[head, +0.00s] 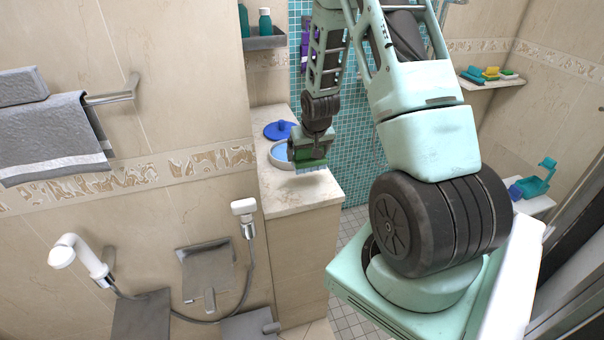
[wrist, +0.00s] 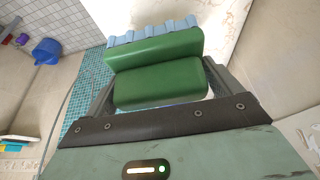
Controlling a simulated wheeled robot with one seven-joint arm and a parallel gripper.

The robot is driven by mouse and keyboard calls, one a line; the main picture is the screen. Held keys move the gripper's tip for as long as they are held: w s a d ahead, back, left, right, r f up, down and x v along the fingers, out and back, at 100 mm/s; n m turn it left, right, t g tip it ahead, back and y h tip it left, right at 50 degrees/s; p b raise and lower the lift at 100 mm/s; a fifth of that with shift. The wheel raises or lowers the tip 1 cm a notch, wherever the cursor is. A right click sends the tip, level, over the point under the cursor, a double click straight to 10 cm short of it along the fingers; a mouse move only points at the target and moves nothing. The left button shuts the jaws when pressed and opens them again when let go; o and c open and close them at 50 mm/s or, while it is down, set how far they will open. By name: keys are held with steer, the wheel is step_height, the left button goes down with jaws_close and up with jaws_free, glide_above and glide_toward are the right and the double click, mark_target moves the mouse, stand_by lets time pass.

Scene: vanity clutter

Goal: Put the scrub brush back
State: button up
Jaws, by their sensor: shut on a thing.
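The scrub brush (head: 312,163) has a green body and pale blue bristles. My gripper (head: 308,148) is shut on it and holds it over the pale stone-topped ledge, near its right side. In the wrist view the brush (wrist: 155,50) fills the space in front of my gripper (wrist: 158,82), with its blue bristle side at the far edge. The bristles look close to the ledge top, but I cannot tell whether they touch it.
A round white container (head: 281,163) with blue inside stands beside the brush on the ledge (head: 300,200). A blue lid (head: 279,130) lies behind it. A corner shelf (head: 490,83) at the right holds several coloured items. The ledge's front part is clear.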

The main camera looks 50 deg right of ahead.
mark_target(311, 160)
steer(key=shift+f+p, duration=1.05)
steer(key=shift+f, duration=2.8)
steer(key=o, duration=0.6)
steer(key=shift+s+r, duration=0.1)
steer(key=b+v, duration=0.2)
steer(key=v, duration=0.9)
steer(key=shift+s+a+r+b, duration=0.1)
steer(key=shift+a+r+b, duration=0.05)
steer(key=shift+r+b, duration=0.25)
